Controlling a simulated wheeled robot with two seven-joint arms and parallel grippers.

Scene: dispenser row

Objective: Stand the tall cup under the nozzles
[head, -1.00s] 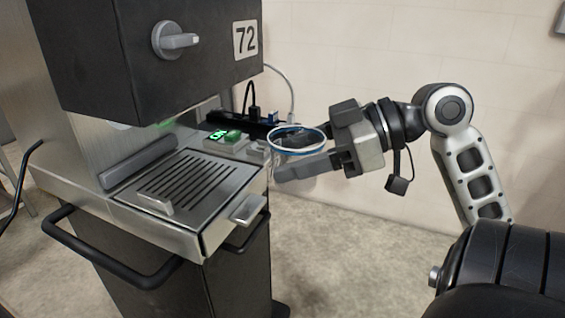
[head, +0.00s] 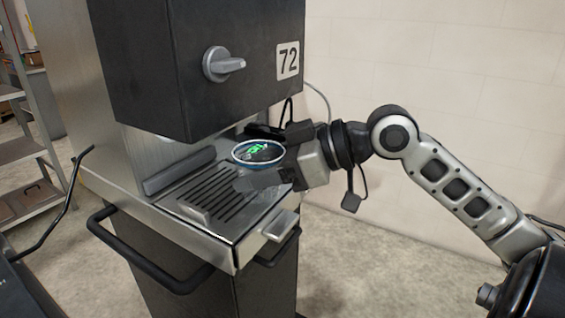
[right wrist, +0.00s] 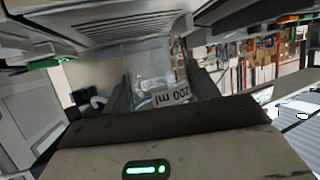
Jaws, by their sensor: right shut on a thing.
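The tall cup is clear with a blue-and-white rim (head: 236,158). My right gripper (head: 262,160) is shut on it from the right side and holds it about upright over the right back part of the slotted drip tray (head: 238,206). The cup's lower part is hard to make out, so I cannot tell whether it touches the tray. In the right wrist view the cup (right wrist: 168,96), marked "200 ml", is between the fingers of my right gripper (right wrist: 162,84). The nozzles are hidden by the dark upper housing (head: 150,75). My left gripper is not in view.
A knob (head: 220,65) and a "72" plate (head: 288,60) are on the housing. A small metal piece (head: 196,213) stands at the tray's front left. A tab (head: 280,226) and black rail (head: 150,262) stick out in front. A shelf (head: 30,150) stands at left.

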